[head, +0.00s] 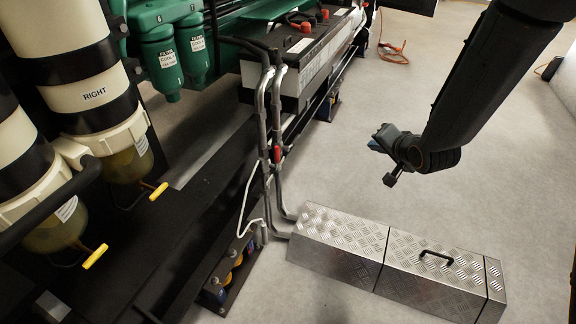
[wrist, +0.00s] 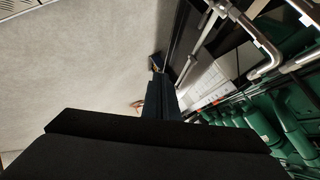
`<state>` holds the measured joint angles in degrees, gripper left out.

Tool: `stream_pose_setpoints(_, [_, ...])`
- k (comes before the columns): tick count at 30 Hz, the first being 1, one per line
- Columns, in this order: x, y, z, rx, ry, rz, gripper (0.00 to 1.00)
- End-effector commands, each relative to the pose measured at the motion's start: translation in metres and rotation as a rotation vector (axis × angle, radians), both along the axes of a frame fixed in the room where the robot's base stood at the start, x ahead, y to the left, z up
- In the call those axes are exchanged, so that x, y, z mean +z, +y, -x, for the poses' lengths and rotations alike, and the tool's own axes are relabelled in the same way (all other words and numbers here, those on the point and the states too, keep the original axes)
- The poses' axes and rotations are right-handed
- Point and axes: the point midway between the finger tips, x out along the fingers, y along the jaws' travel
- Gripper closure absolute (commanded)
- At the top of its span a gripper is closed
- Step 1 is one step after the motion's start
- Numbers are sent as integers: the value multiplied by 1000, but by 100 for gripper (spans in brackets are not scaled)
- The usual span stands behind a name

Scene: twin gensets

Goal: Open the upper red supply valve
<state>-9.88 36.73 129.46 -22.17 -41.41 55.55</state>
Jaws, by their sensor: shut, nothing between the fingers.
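A small red valve handle (head: 277,154) shows in the head view on the grey vertical pipes (head: 264,110) beside the engine skid. I see one such handle on these pipes and cannot tell if it is the upper one. My gripper (head: 382,142) hangs over the open floor to the right of the pipes, well apart from the red handle. It looks shut and empty. In the wrist view my gripper (wrist: 160,95) points away from the camera, and bent grey pipes (wrist: 266,62) show at the upper right. No red handle is clear there.
A checker-plate metal box (head: 340,238) with a black handle lies on the floor below my gripper. Cream filter canisters (head: 85,95) with yellow levers stand at the left. Green filters (head: 160,55) and a battery box (head: 300,60) are behind the pipes.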

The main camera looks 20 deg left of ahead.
Motion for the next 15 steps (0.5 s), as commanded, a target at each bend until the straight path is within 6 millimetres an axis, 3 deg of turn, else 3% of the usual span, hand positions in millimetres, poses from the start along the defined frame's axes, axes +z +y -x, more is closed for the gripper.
stream_pose_setpoints(1, [-31,27,-8,22,-19,-92,100])
stream_pose_setpoints(6, [-76,110,-11,102,-57,-457,100])
stream_pose_setpoints(10, [-96,150,3,162,-35,-690,100])
stream_pose_setpoints(15, [-107,174,19,209,1,-868,100])
